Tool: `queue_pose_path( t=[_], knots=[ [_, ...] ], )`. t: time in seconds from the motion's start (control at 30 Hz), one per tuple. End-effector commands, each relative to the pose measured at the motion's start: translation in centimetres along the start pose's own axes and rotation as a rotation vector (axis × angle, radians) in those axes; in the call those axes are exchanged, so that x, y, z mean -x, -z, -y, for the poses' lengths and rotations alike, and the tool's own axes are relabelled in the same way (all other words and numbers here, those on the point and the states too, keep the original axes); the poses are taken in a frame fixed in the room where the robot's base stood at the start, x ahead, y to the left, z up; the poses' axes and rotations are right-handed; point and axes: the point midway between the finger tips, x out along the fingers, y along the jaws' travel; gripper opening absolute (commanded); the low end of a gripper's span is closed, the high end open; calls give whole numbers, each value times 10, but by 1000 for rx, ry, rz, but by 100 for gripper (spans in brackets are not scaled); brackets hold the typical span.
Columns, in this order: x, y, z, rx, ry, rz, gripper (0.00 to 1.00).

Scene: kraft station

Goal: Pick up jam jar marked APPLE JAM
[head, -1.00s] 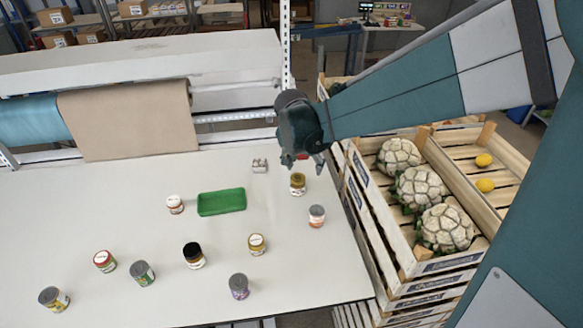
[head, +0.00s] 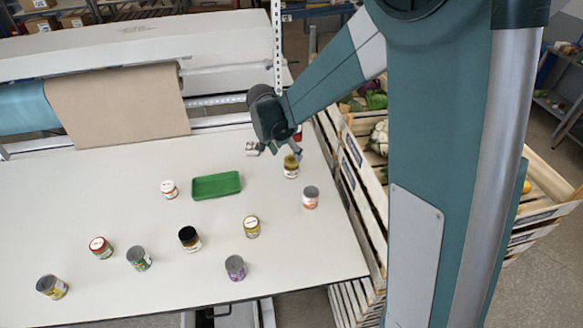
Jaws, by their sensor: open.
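Several jam jars stand upright and apart on the white table (head: 90,200). Their labels are too small to read, so I cannot tell which is APPLE JAM. They include a gold-lidded jar (head: 291,168), a grey-lidded jar with an orange label (head: 310,198), a white-lidded jar (head: 169,191), a yellow jar (head: 251,228), a black-lidded jar (head: 190,240), a red-lidded jar (head: 101,248), and grey-lidded jars with green (head: 139,259), purple (head: 235,268) and yellow (head: 52,288) labels. My gripper (head: 284,151) is open and empty at the table's back right, just behind the gold-lidded jar in the picture.
A green tray (head: 216,186) lies mid-table. A small grey-white object (head: 252,148) is beside my gripper. Wooden crates (head: 352,190) with vegetables stand at the table's right edge, partly hidden by my arm. A brown paper roll (head: 118,100) is at the back.

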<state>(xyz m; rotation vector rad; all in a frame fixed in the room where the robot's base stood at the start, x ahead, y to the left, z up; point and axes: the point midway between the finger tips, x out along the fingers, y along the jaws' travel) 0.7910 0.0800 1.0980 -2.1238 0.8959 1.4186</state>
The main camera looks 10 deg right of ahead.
Motion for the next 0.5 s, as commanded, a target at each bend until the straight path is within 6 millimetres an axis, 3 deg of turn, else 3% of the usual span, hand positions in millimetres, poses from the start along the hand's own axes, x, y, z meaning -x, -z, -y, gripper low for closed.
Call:
queue_pose_path(
  t=[0.5],
  knots=[
    [-23,0,0,0,0,0,53]
  ],
)
